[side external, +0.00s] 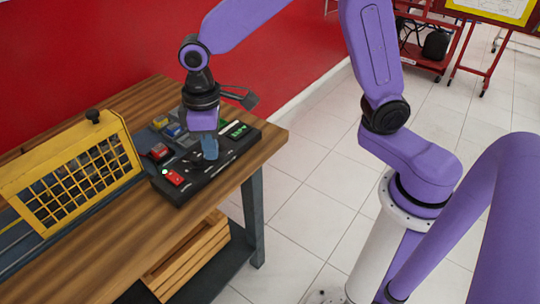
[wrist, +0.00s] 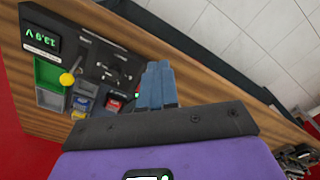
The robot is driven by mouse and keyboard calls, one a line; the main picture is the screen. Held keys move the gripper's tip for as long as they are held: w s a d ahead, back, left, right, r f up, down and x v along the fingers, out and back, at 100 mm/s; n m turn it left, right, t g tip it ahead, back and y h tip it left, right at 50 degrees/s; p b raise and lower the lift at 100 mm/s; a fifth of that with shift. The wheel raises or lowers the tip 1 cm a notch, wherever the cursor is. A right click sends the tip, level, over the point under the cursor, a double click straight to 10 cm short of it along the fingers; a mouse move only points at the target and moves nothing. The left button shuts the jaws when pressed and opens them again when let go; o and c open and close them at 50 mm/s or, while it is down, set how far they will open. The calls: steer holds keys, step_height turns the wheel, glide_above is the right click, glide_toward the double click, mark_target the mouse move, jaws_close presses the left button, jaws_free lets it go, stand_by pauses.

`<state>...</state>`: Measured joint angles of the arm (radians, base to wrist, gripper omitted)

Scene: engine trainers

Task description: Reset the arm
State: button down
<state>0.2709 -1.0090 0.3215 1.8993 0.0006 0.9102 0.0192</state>
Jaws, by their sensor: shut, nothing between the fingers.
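My purple arm reaches over the wooden workbench (side external: 137,200). My gripper (side external: 210,150) points down over the black control panel (side external: 190,187) on the bench. Its blue-grey fingers are shut together with nothing between them. The fingers hide part of the panel in the side view. In the wrist view, the shut gripper fingers (wrist: 157,84) are beside the panel (wrist: 100,57), which has a green digital display (wrist: 41,37). I cannot tell whether the fingertips touch the panel.
A yellow caged unit (side external: 75,172) stands on the bench at left. Small coloured blocks (side external: 167,126) lie behind the panel. A wooden crate (side external: 187,257) sits on the shelf below. A red wall (side external: 80,45) runs behind the bench. Red carts (side external: 430,45) stand at the back right.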

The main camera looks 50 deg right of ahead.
steer(key=s+d+r+n, duration=0.1)
steer(key=s+d+n, duration=0.1)
steer(key=s+d, duration=0.5)
steer(key=s+d+r+n, duration=0.1)
steer(key=s+d, duration=0.6)
steer(key=s, duration=0.8)
steer(key=shift+s+d+r+n, duration=0.2)
steer(key=shift+d+n, duration=0.1)
steer(key=shift+n, duration=0.4)
